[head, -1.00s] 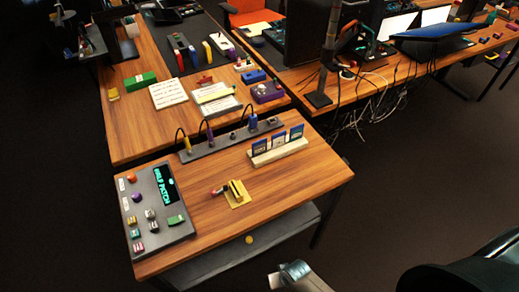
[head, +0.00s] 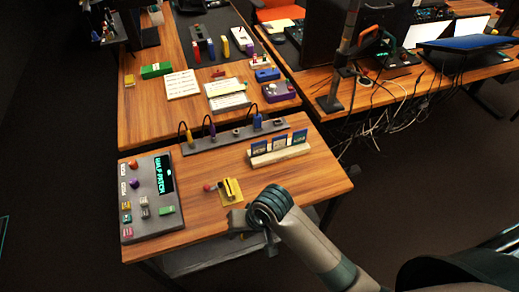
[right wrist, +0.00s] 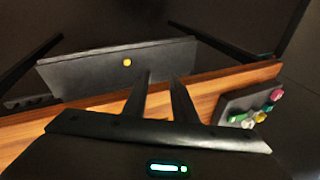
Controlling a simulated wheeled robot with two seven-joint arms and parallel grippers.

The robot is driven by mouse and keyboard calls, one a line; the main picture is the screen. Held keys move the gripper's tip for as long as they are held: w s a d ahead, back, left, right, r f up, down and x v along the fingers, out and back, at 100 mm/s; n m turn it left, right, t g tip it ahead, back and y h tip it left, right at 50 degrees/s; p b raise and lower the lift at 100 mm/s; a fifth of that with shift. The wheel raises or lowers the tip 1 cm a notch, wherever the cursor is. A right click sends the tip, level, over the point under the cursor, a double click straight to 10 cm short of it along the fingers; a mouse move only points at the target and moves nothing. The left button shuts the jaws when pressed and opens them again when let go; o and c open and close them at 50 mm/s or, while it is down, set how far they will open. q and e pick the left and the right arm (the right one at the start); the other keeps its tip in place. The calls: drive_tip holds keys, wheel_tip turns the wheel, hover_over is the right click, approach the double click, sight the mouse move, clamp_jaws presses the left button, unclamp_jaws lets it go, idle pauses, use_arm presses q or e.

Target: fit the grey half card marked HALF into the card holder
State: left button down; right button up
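A yellow plate with a dark upright slotted piece (head: 231,190) lies nearer the front edge; I cannot tell for sure which one is the card holder. No grey card marked HALF can be made out. My right gripper (head: 240,222) is low at the table's front edge, in front of the yellow plate. In the right wrist view its fingers (right wrist: 160,75) are apart with nothing between them. My left gripper is not in view.
A grey panel (head: 136,223) with buttons and a HALF PATCH display is at the left. A red-ended piece (head: 208,187) lies beside the yellow plate. A strip with cables (head: 233,136) runs behind. A grey drawer front with a yellow knob (right wrist: 127,62) shows in the right wrist view.

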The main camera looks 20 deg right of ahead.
sight(259, 148)
drive_tip(key=w+a+r+m, duration=0.1)
drive_tip(key=w, duration=0.1)
drive_tip(key=w+a+r+m+g, duration=0.1)
drive_tip(key=w+a+r, duration=0.1)
drive_tip(key=w, duration=0.1)
drive_tip(key=w+a+r+h, duration=0.1)
drive_tip(key=w, duration=0.1)
drive_tip(key=shift+w+a+r+m, duration=0.2)
drive_tip(key=shift+w+a+m, duration=0.15)
drive_tip(key=shift+w+m, duration=0.05)
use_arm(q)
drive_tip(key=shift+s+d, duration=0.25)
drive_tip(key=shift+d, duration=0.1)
use_arm(e)
drive_tip(key=w+d+r+m+h, duration=0.3)
drive_tip(key=w+d+r+m, duration=0.2)
drive_tip(key=w+r, duration=0.3)
drive_tip(key=w+d+r+m+g+h, duration=0.1)
drive_tip(key=w+d+r+m+h, duration=0.3)
drive_tip(key=w+r, duration=0.5)
drive_tip(key=w+d+m, duration=0.1)
drive_tip(key=d+m, duration=0.1)
drive_tip(key=m, duration=0.1)
drive_tip(key=shift+w+d+r+m, duration=0.15)
drive_tip(key=shift+d+r+m, duration=0.1)
drive_tip(key=shift+m, duration=0.15)
drive_tip(key=shift+f, duration=0.1)
